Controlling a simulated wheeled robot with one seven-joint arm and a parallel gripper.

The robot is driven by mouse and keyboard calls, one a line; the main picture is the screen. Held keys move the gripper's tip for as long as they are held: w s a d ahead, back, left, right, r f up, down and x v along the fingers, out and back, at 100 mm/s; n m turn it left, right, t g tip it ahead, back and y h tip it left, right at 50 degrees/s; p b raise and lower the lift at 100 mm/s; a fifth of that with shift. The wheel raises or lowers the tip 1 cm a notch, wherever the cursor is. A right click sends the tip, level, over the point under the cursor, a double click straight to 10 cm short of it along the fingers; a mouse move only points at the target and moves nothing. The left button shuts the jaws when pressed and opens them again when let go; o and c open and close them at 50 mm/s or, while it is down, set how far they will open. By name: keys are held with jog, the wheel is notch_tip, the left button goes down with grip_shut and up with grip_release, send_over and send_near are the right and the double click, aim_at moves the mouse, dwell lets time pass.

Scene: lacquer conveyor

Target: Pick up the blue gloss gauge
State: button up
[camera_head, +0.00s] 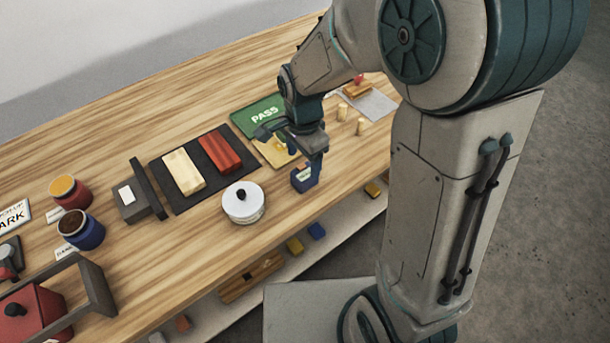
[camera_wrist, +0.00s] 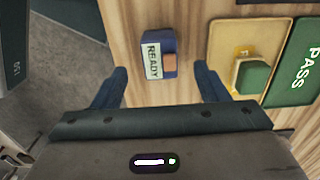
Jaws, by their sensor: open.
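The blue gauge (camera_wrist: 172,42) is a small block with a white READY label and an orange-brown patch. It stands on the wooden table near its front edge. In the head view the gauge (camera_head: 305,179) is just below my gripper (camera_head: 291,150), partly overlapped by a finger. In the wrist view my gripper (camera_wrist: 160,72) is open, with dark blue fingers spread to either side of the gauge. Clear gaps show between it and both fingers, and I see no contact. How far the fingertips are above the table is hard to tell.
A green PASS mat (camera_head: 262,113) and a yellow mat (camera_wrist: 230,45) with a green block (camera_wrist: 252,77) lie beside the gauge. A white round pot (camera_head: 243,203) stands to the left. A black tray (camera_head: 165,179) holds cream and red blocks. The table front edge is close.

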aim_at(304, 171)
jog(key=shift+w+d+f+p, duration=0.1)
jog(key=shift+f+p, duration=0.25)
jog(key=shift+f, duration=3.25)
jog(key=c, duration=1.3)
